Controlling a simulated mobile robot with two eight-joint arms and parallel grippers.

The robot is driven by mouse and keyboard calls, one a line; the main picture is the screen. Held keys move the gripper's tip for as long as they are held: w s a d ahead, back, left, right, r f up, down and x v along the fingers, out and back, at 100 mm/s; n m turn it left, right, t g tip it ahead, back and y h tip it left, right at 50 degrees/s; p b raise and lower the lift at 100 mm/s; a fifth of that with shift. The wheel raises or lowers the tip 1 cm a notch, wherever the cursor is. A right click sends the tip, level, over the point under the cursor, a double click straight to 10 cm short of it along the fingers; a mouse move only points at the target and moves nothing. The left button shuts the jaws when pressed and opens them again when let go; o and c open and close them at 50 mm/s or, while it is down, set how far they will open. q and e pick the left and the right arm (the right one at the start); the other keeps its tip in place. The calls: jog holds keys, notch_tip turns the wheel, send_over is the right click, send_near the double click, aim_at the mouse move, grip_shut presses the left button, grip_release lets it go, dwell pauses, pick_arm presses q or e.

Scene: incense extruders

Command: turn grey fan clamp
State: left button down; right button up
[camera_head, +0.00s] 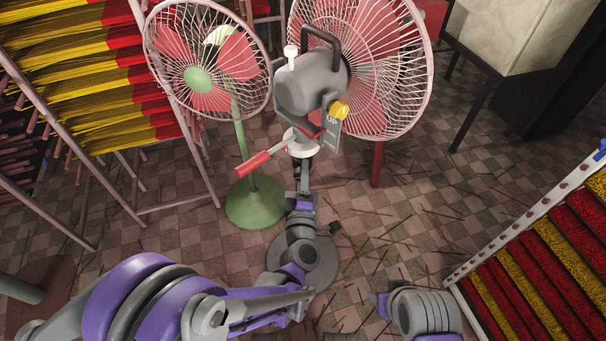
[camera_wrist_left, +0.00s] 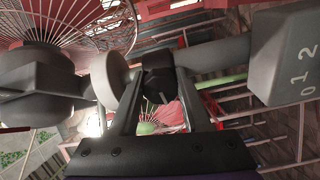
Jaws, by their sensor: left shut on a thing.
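My left gripper (camera_wrist_left: 158,98) is shut on this clamp, one finger on each side. In the head view the left gripper (camera_head: 303,172) is just below the fan head, and the clamp is mostly hidden there. My right gripper is out of view; only part of that arm shows at the bottom.
A smaller fan with a green base (camera_head: 254,203) stands close at the left. A red-handled lever (camera_head: 253,163) sticks out beside the grey fan's pole. Racks of yellow and red incense (camera_head: 85,70) are at left and lower right (camera_head: 545,255). Tiled floor with scattered sticks lies between.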

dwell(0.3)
pick_arm(q)
jog(key=shift+c, duration=1.8)
grip_release()
jog(key=shift+s, duration=0.1)
jog(key=s, duration=1)
jog(key=shift+s+a, duration=0.2)
jog(key=shift+s, duration=0.15)
